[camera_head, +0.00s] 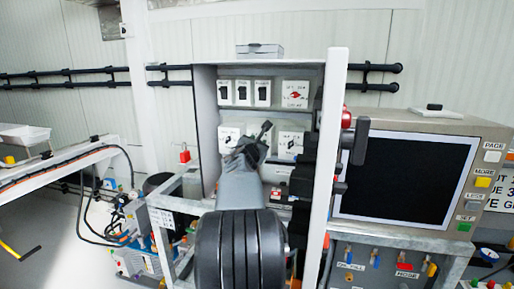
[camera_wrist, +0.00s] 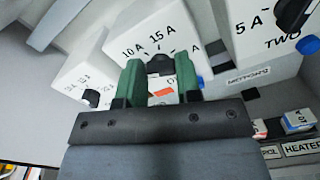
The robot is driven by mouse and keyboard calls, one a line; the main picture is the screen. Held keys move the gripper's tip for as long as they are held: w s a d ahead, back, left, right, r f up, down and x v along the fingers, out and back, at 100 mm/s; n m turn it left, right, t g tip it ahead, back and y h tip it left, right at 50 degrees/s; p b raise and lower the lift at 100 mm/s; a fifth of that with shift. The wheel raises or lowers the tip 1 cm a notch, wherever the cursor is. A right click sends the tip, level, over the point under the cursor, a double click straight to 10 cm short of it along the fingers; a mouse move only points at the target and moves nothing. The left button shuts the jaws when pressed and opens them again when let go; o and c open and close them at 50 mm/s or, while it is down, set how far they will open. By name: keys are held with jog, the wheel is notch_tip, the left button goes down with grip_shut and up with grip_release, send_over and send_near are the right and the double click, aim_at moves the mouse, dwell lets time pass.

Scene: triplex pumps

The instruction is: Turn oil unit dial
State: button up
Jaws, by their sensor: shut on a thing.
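In the wrist view a white box (camera_wrist: 155,45) carries a black dial (camera_wrist: 160,65) with marks reading 10 A and 15 A around it. My gripper (camera_wrist: 160,62) has its two green fingers on either side of this dial, shut on it. The label under the dial is mostly hidden by my fingers, so I cannot read whether it names the oil unit. In the head view my gripper (camera_head: 262,136) reaches into the open cabinet (camera_head: 205,110) at its lower row of white boxes and hides the dial there.
A box with a larger black dial marked 5 A and TWO (camera_wrist: 270,30) sits to the right in the wrist view, and another dial box (camera_wrist: 88,80) to the left. In the head view a red dial (camera_head: 294,95) is above right. A monitor (camera_head: 405,180) stands right of the white post (camera_head: 330,150).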

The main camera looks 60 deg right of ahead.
jog(key=m+b, duration=0.7)
jog(key=m, duration=0.1)
jog(key=shift+s+f+b, duration=0.1)
jog(key=shift+f+b, duration=0.1)
jog(key=shift+b, duration=0.2)
jog(key=shift+r+m, duration=0.1)
jog(key=shift+m, duration=0.4)
jog(key=o, duration=0.9)
jog(key=b+v, duration=0.3)
jog(key=v, duration=1)
jog(key=shift+s+a, duration=0.1)
jog(key=shift+a, duration=0.25)
